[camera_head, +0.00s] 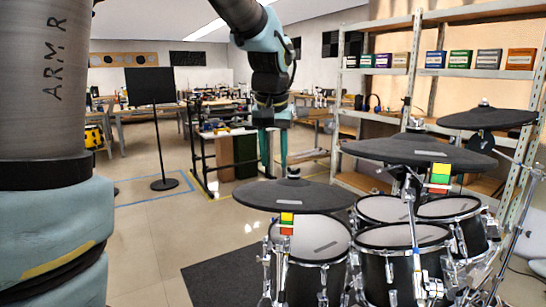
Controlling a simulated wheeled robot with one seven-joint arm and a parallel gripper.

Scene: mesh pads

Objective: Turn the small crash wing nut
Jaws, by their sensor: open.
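My gripper (276,165) points down over the left dark cymbal pad (265,197), its two teal fingers apart and empty. A small wing nut (293,172) stands on top of this pad, just right of my fingertips. The fingers appear beside the nut, not around it; depth and contact cannot be told. The right dark cymbal pad (490,118) has another small fastener (484,103) on top. A wide middle cymbal pad (410,153) lies between them. No label shows which pad is the small crash.
Several mesh drum pads (405,236) stand below the cymbals on chrome stands. Coloured tags (440,178) hang under the cymbals. A shelf rack (452,73) with boxes is behind. A black music stand (150,87) is at left. Open floor (145,235) lies left of the kit.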

